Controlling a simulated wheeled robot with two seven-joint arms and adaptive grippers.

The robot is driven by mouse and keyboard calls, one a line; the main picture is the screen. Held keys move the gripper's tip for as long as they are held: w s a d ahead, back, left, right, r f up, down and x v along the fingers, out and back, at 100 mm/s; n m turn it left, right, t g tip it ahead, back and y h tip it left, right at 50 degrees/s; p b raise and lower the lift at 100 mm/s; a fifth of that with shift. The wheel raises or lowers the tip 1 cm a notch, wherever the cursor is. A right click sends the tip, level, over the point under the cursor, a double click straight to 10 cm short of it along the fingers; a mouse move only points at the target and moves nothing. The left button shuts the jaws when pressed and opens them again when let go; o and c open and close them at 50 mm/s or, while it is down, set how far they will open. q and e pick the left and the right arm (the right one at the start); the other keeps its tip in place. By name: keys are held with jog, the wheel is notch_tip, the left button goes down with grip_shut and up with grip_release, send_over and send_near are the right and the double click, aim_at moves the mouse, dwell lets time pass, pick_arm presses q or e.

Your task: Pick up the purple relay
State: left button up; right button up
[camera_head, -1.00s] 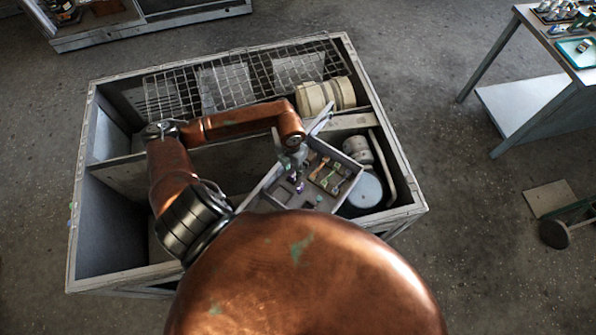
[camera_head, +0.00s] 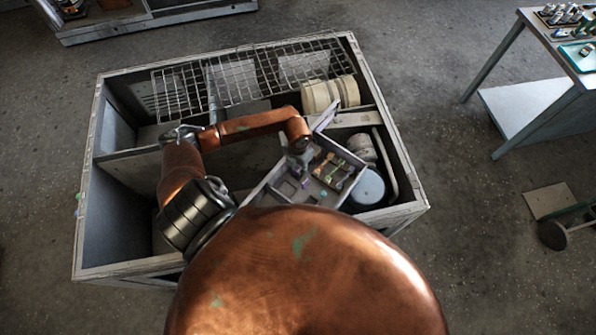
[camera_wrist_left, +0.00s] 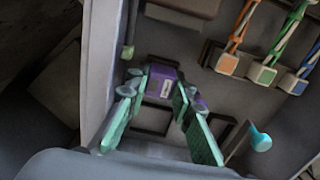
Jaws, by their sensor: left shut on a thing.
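The purple relay (camera_wrist_left: 163,84) is a small block with a pale label in the left wrist view. My left gripper (camera_wrist_left: 158,100) has its green-padded fingers on either side of the relay and is shut on it. A second purple patch (camera_wrist_left: 201,103) shows just behind the right finger; I cannot tell what it belongs to. In the head view my left gripper (camera_head: 302,168) reaches down into the grey panel box (camera_head: 268,190), and the relay is too small there to make out well. Whether the relay is clear of the floor of the box cannot be told. My right gripper is not in view.
Orange, green and blue connectors (camera_wrist_left: 264,74) with wires sit at the upper right of the wrist view. A cyan-tipped piece (camera_wrist_left: 260,140) is at lower right. Box walls stand close around the gripper. A cream cylinder (camera_head: 330,94) and wire mesh (camera_head: 230,80) lie behind.

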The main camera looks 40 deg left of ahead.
aim_at(298, 169)
pick_arm(q)
jog(key=shift+s+r, duration=0.1)
jog(key=shift+s, duration=0.05)
jog(key=shift+r, duration=0.3)
notch_tip(298, 169, up, 2)
jog(key=shift+a+r+b, duration=0.1)
jog(key=shift+b, duration=0.6)
jog(key=w+d+r+b, duration=0.2)
jog(key=w+d+r, duration=0.1)
jog(key=w+r, duration=0.2)
jog(key=w+d+r+b, duration=0.2)
jog(key=w+r, duration=0.3)
jog(key=w, duration=0.3)
jog(key=shift+d, duration=0.4)
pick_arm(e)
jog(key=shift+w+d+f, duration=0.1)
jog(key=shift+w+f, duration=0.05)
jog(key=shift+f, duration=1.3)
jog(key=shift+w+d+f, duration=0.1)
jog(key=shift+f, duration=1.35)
pick_arm(q)
jog(key=shift+r, duration=0.1)
